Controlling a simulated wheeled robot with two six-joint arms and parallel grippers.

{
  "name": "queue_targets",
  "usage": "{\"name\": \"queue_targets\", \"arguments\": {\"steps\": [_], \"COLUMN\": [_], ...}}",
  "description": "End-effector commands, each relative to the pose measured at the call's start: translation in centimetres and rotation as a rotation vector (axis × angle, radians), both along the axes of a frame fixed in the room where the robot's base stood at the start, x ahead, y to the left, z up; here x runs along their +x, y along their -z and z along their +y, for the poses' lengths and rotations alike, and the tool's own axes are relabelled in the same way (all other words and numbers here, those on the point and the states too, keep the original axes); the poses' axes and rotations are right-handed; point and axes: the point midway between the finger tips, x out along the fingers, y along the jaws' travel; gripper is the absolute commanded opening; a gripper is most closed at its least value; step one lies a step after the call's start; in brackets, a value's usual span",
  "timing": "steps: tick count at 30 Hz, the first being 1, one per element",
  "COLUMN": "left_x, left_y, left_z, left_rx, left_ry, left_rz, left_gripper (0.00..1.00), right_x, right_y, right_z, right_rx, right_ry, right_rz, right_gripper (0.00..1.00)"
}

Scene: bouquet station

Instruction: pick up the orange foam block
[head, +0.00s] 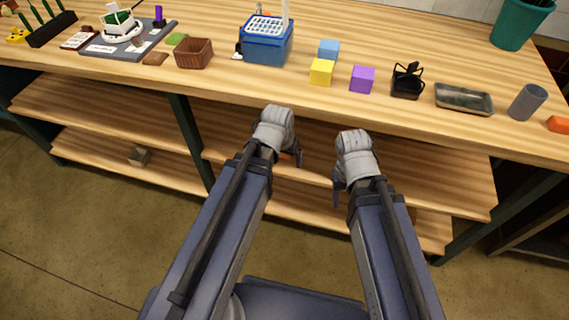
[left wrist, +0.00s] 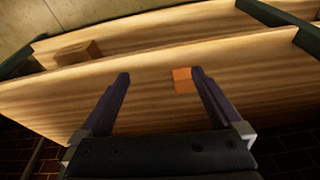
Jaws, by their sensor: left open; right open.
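An orange block (left wrist: 182,80) shows in the left wrist view on a wooden shelf, beyond and between my left fingers, close to the right-hand finger. I cannot tell how far it lies from the fingertips. Another orange piece (head: 558,124) lies on the tabletop at the far right edge of the head view, partly cut off by the frame. My left gripper (head: 298,157) is open and empty in front of the shelves below the tabletop; it also shows in the left wrist view (left wrist: 160,76). My right gripper (head: 337,186) is open beside it, its fingers partly hidden.
The tabletop (head: 300,101) edge overhangs two shelves. On it stand a blue cooler (head: 267,48), yellow (head: 321,71), blue (head: 328,48) and purple (head: 362,78) cubes, a metal tray (head: 464,98) and a grey cup (head: 527,102). A brown block (head: 139,157) sits on the lower shelf.

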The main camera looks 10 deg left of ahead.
Motion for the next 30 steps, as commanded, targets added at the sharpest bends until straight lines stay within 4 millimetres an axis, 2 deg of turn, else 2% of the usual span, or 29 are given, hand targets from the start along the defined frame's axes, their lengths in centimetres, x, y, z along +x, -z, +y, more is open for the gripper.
{"name": "queue_targets", "arguments": {"steps": [1,3,6,10,16,25,30], "left_x": [0.6,1.3,2.1,3.0,3.6,4.0,5.5], "left_y": [3.4,5.5,8.0,10.2,11.4,11.3,11.3], "left_z": [0.7,1.5,2.6,3.7,4.6,4.7,4.9], "left_rx": [-0.005,-0.012,-0.020,-0.027,-0.032,-0.033,-0.033], "left_ry": [-0.014,-0.031,-0.051,-0.073,-0.089,-0.091,-0.091], "left_rz": [-0.018,-0.043,-0.075,-0.109,-0.135,-0.138,-0.137], "left_gripper": [1.00,1.00,1.00,1.00,1.00,1.00,1.00], "right_x": [0.0,0.0,0.0,0.0,0.0,0.0,0.0], "right_y": [3.6,5.7,8.4,10.9,12.4,12.3,12.3], "right_z": [0.0,0.0,0.0,0.0,0.0,0.0,0.0], "right_rx": [0.000,-0.001,-0.001,-0.001,-0.002,-0.002,-0.002], "right_ry": [0.000,0.000,0.000,0.000,0.000,0.000,0.000], "right_rz": [0.000,0.000,0.000,0.000,-0.001,-0.001,-0.001], "right_gripper": [0.55,0.55,0.55,0.55,0.55,0.55,0.55]}}
